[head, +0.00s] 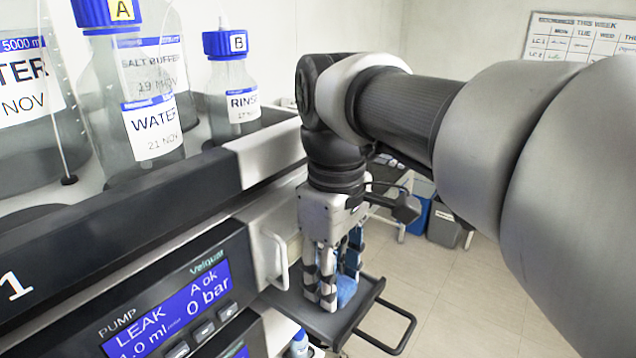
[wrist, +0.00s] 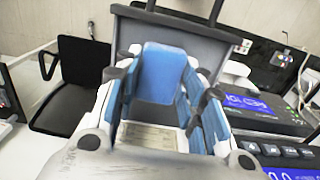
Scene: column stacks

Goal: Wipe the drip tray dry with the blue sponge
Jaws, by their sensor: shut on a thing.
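My gripper (head: 332,290) points down over the drip tray (head: 283,302), a dark grey tray with a black bar handle that juts out below the pump front. It is shut on the blue sponge (head: 347,290), which shows between and behind the fingers. In the wrist view the blue sponge (wrist: 163,78) stands between the two fingers, with the grey tray (wrist: 190,38) beyond it. The sponge's lower end appears at the tray's surface; I cannot tell if it touches. Any wetness on the tray is not discernible.
Bottles labelled WATER (head: 150,110) and RINSE (head: 233,90) stand in the rack above left. The pump display (head: 170,310) reads LEAK and 0 bar. A small bottle (head: 299,344) is below the tray. Bins (head: 443,225) stand behind; floor at right is free.

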